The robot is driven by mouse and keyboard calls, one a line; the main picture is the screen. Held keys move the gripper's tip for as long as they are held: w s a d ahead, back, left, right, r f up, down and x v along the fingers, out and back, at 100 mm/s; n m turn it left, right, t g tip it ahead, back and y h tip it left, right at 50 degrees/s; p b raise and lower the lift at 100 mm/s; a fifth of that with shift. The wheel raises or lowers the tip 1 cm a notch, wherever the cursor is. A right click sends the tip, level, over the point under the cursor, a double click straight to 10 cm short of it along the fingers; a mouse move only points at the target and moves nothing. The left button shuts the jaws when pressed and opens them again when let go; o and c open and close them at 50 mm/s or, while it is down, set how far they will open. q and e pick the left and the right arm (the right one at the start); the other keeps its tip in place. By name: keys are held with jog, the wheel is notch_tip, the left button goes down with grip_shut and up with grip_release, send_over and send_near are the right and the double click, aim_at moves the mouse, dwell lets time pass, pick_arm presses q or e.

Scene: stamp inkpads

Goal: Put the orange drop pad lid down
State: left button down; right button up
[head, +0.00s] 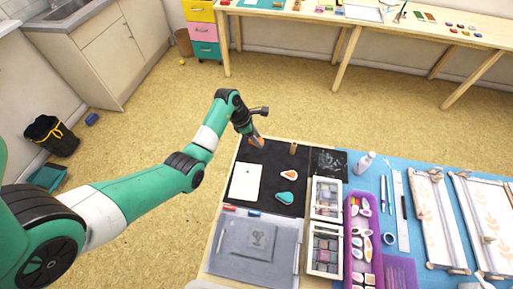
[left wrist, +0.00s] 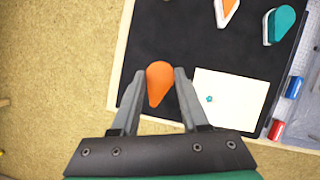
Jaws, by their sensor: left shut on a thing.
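My left gripper (left wrist: 160,78) is shut on the orange drop pad lid (left wrist: 160,85), a drop-shaped piece held between the two fingers. In the head view the gripper (head: 257,141) is over the back left of the black mat (head: 256,158); the lid's height above the mat is hard to tell. The orange drop pad (head: 289,174), with a white rim, lies on the mat, apart from the lid; part of it shows at the top of the left wrist view (left wrist: 228,8). My right gripper is not in view.
A teal drop pad (head: 286,199) and a white card (head: 245,182) with a small teal mark lie on the mat. A small wooden stamp (head: 293,149) stands at the back. Ink boxes (head: 325,198) and a purple tray (head: 350,222) are to the right.

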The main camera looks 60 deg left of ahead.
pick_arm(q)
jog(key=shift+w+a+f+b, duration=0.2)
jog(key=shift+a+f, duration=0.1)
jog(key=shift+f, duration=0.3)
jog(key=shift+w+a+f+b, duration=0.1)
jog(key=shift+a+f+b, duration=0.15)
jog(key=shift+f, duration=0.3)
jog(key=shift+w+a+f, duration=0.1)
jog(key=shift+a+f, duration=0.15)
jog(key=shift+a, duration=0.2)
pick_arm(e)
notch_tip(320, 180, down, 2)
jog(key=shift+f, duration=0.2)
pick_arm(q)
notch_tip(320, 180, down, 4)
jog(key=b, duration=0.2)
jog(key=shift+a+r+b, duration=0.15)
jog(key=shift+r+b, duration=0.05)
jog(key=shift+b, duration=0.2)
jog(key=shift+r, duration=0.15)
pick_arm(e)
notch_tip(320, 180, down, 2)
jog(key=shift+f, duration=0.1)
pick_arm(q)
jog(key=shift+c, duration=2.1)
grip_release()
